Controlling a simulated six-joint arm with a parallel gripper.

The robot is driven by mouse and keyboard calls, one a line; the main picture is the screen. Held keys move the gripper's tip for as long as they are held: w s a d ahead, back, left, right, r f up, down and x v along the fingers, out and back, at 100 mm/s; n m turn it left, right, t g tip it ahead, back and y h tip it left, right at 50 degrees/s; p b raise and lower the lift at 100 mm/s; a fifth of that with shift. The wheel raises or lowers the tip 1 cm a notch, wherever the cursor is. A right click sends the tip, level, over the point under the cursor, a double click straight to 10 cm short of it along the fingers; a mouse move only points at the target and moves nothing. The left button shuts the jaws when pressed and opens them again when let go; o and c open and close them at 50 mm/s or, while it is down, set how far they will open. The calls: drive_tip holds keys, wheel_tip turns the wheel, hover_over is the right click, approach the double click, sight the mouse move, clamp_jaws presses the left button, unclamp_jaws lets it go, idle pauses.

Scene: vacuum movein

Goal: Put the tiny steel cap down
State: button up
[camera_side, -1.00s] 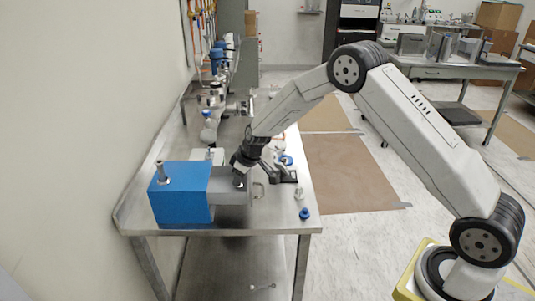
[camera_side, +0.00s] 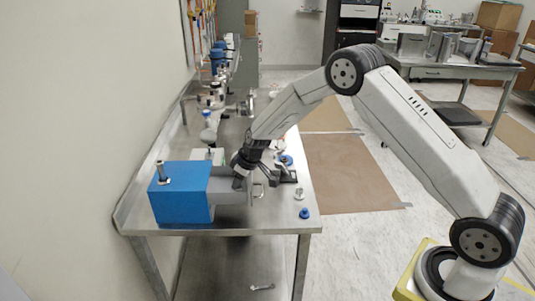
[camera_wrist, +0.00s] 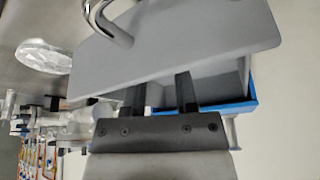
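In the side view my gripper (camera_side: 241,181) reaches down at the open grey drawer (camera_side: 229,187) of a blue box. In the wrist view my two dark fingers (camera_wrist: 160,92) stand apart, with a gap between them. They point down behind the grey drawer front (camera_wrist: 190,35), which hides their tips. I cannot tell whether anything is between the tips. I cannot make out the tiny steel cap for certain in either view. A small silvery piece (camera_side: 299,195) lies on the table at the right.
The blue box (camera_side: 181,194) stands at the table's near left. The drawer's curved handle (camera_wrist: 112,22) sticks out from its front. A blue knob-like piece (camera_side: 305,213) is near the table's right edge. Fittings (camera_side: 214,97) crowd the far table. A clear round piece (camera_wrist: 43,56) lies beside the drawer.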

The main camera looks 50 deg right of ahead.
drive_tip(key=v, duration=1.2)
drive_tip(key=shift+r, duration=0.2)
idle(0.5)
drive_tip(key=s+a+m+g+h, duration=0.1)
drive_tip(key=s+a+m, duration=0.1)
drive_tip(key=s, duration=2.3)
drive_tip(key=shift+s+a+f+m+g, duration=0.25)
drive_tip(key=shift+a+f+m+g, duration=0.2)
drive_tip(key=shift+m, duration=0.45)
